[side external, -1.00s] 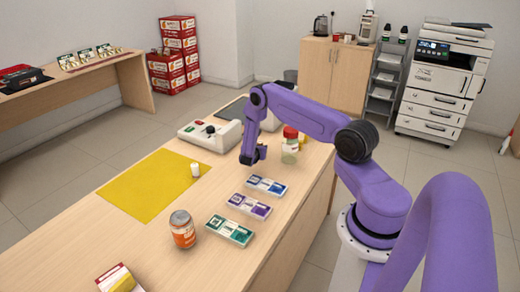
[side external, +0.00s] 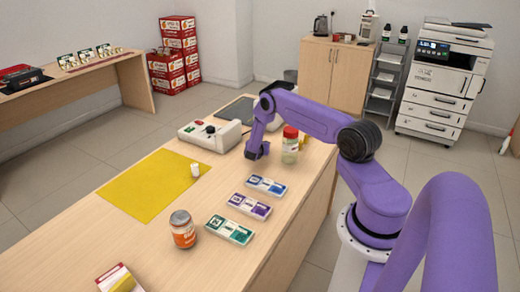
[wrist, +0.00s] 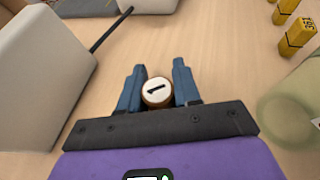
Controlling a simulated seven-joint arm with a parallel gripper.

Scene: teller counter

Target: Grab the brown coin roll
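The brown coin roll (wrist: 156,92) stands with its pale, dark-marked end towards the camera in the wrist view. My gripper (wrist: 159,80) has one blue finger on each side of it, both very close to its sides. I cannot tell whether the fingers press on it or leave a small gap. In the side view my gripper (side external: 257,154) is low over the counter, left of the red-lidded jar (side external: 290,146). The roll is hidden there.
A pale device (wrist: 45,70) with a cable stands left of my gripper.

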